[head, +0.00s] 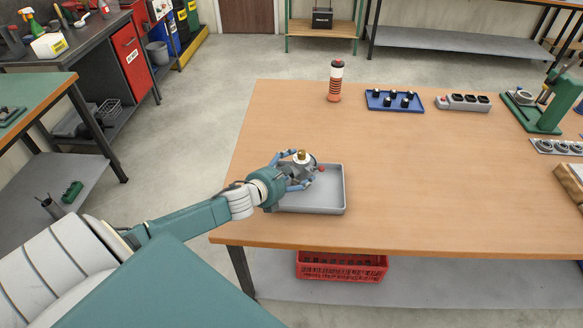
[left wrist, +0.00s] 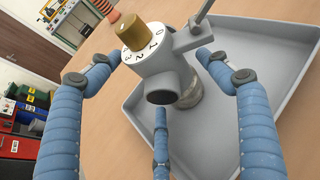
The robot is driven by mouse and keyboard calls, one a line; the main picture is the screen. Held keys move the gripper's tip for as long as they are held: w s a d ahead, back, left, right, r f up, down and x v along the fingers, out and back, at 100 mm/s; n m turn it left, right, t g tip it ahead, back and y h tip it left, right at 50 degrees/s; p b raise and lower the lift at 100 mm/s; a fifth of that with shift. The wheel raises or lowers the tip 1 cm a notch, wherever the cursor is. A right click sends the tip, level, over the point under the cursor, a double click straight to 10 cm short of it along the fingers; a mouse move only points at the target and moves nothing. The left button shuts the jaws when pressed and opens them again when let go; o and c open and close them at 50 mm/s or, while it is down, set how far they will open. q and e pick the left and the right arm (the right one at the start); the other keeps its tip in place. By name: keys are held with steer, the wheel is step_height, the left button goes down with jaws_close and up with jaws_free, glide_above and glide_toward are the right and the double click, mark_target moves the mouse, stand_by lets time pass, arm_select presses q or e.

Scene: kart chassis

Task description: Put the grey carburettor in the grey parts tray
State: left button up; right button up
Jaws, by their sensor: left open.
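The grey carburettor (head: 303,168) stands roughly upright at the left part of the grey parts tray (head: 335,206). In the left wrist view the carburettor (left wrist: 163,72) shows a white marked dial, a brass knob on top and a dark round opening. It overlaps the rim of the tray (left wrist: 262,28) there, and I cannot tell whether its base rests on the tray floor. My left gripper (head: 298,174) is open, with its blue fingers spread around the carburettor. In the left wrist view its fingers (left wrist: 158,84) look apart from the body. My right gripper is not in view.
An orange-striped cylinder (head: 335,82) stands at the back of the wooden table (head: 420,190). A blue tray (head: 393,108) of black-topped parts, a grey block (head: 463,103) and a green press (head: 540,110) stand to its right. The table right of the parts tray is clear.

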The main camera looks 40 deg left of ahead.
arm_select(q)
steer(key=v, duration=1.2)
steer(key=shift+r+b, duration=0.15)
steer(key=shift+b, duration=0.3)
